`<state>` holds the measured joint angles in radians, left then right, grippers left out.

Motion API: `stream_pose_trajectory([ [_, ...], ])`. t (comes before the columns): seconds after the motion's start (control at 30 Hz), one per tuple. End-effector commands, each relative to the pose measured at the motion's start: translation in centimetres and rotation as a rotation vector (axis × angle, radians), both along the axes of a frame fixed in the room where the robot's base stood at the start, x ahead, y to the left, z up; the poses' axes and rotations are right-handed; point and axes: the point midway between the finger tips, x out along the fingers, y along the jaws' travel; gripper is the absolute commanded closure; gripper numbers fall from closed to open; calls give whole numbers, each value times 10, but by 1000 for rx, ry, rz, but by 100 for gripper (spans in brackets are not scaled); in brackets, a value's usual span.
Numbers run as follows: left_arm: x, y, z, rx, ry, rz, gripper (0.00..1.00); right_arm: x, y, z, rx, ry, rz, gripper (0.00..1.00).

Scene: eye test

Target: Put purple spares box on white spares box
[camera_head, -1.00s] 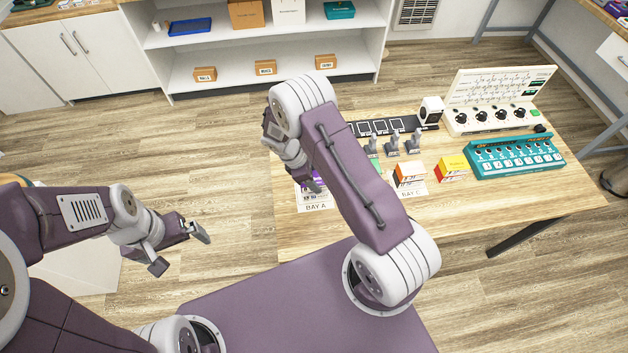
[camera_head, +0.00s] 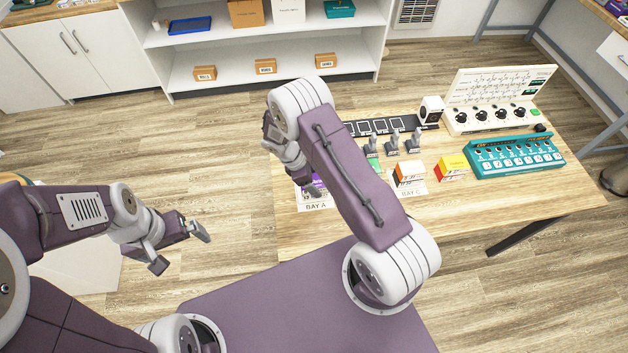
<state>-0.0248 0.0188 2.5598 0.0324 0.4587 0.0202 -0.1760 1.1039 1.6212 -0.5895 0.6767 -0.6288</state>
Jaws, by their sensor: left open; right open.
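A purple box (camera_head: 319,181) stands at the BAY A marking on the wooden table, mostly hidden behind my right gripper and arm. My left gripper (camera_head: 181,247) is open and empty above the floor, left of the table.
A yellow and red box (camera_head: 452,169) stands right of the white one. Grey upright fixtures (camera_head: 391,145), a teal switch unit (camera_head: 515,155) and a cream panel with knobs (camera_head: 497,115) stand behind. The table's front right (camera_head: 500,205) is clear. Shelves (camera_head: 230,62) hold boxes.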

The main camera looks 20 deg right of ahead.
Motion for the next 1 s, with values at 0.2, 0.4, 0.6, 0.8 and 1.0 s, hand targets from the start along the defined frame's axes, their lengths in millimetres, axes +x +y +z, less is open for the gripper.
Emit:
stream_pose_trajectory([
  [0.2,0,0,-8,0,1,0,0,7,21,50,2,-8,3,24],
  [0.4,0,0,-12,0,1,0,0,11,37,90,2,-5,2,24],
  [0.6,0,0,-13,0,1,0,0,11,43,105,2,-1,1,24],
  [0.8,0,0,-12,0,1,0,0,-10,39,125,64,-70,-177,24],
  [1.0,0,0,-12,0,0,0,0,-91,31,168,249,-290,-850,24],
])
